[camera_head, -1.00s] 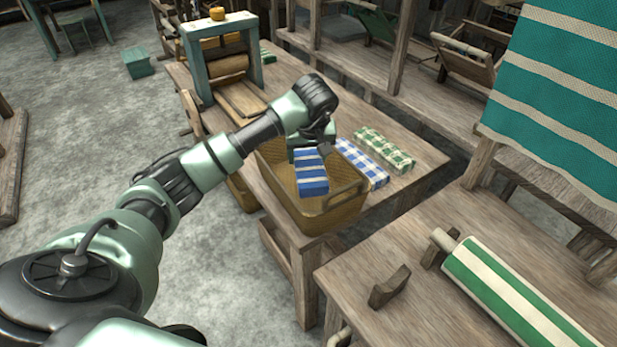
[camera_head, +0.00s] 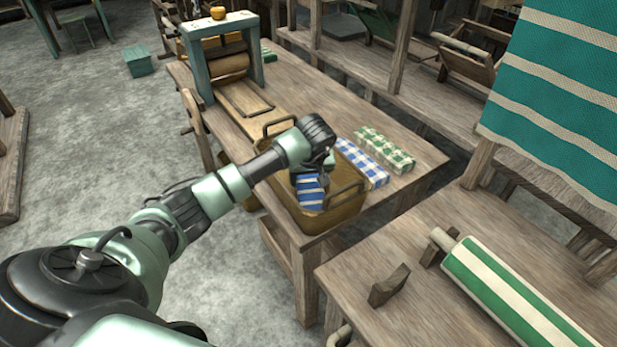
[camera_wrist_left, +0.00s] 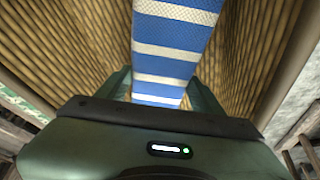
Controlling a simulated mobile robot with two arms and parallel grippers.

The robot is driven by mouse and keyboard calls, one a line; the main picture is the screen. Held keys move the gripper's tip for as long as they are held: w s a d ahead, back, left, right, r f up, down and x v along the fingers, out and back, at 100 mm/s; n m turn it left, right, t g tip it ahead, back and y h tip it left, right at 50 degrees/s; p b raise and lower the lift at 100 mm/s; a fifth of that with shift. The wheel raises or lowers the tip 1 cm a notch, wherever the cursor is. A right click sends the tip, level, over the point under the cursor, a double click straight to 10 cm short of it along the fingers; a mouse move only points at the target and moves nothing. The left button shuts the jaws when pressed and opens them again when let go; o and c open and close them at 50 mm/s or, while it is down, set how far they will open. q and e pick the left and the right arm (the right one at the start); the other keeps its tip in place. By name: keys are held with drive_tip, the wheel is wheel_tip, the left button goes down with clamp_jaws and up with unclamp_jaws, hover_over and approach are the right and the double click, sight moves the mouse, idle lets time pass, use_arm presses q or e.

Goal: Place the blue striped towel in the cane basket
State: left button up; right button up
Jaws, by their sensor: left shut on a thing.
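The blue striped towel (camera_head: 310,192), blue with white bands, is inside the cane basket (camera_head: 330,216) on the wooden table, below the rim at the front. My left gripper (camera_head: 312,172) is shut on the towel and reaches down into the basket. The left wrist view shows the towel (camera_wrist_left: 172,45) between the fingers, with the ribbed cane walls (camera_wrist_left: 75,45) on both sides. Whether the towel touches the basket floor is hidden. My right gripper is not in view.
A blue checked towel (camera_head: 362,162) and a green checked towel (camera_head: 385,148) lie on the table right of the basket. A green-framed press (camera_head: 222,60) stands at the table's far end. A striped roll (camera_head: 510,290) lies on the nearer table.

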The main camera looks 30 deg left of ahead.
use_arm(q)
drive_tip(key=o, duration=1.4)
drive_tip(key=shift+o, duration=0.2)
drive_tip(key=shift+r+p, duration=0.25)
drive_tip(key=shift+p, duration=0.05)
drive_tip(key=v, duration=1.1)
drive_tip(key=shift+s+r+b, duration=0.2)
drive_tip(key=shift+r+b, duration=0.1)
drive_tip(key=shift+b, duration=0.15)
drive_tip(key=shift+d, duration=0.15)
